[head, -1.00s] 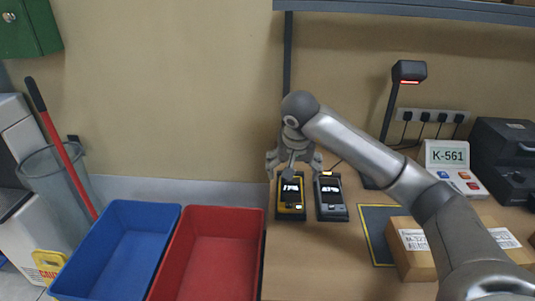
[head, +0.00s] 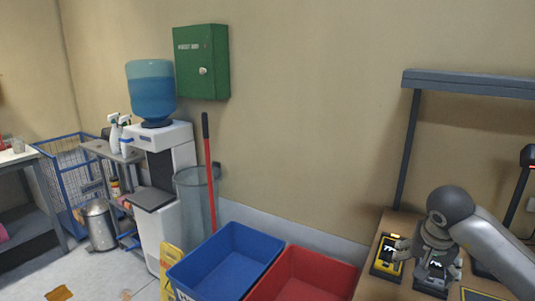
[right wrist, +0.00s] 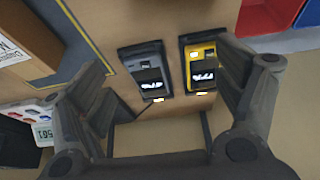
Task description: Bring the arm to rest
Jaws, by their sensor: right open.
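My right gripper (head: 430,250) is over the wooden bench, above two handheld devices in dark cradles. In the right wrist view its two fingers (right wrist: 160,115) are spread wide with nothing between them. The yellow device (head: 388,252) stands at the left in the head view and also shows in the right wrist view (right wrist: 203,68). The grey device (head: 432,276) is partly hidden by the gripper in the head view; it shows clearly in the right wrist view (right wrist: 148,72). Both screens are lit. My left gripper is out of view.
A red bin (head: 300,278) and a blue bin (head: 228,262) stand left of the bench (head: 375,288). A red-handled pole (head: 208,165) leans in a mesh bin behind them. A water cooler (head: 160,150) and a green wall cabinet (head: 202,62) are further left. A cardboard box (right wrist: 30,45) lies on the bench.

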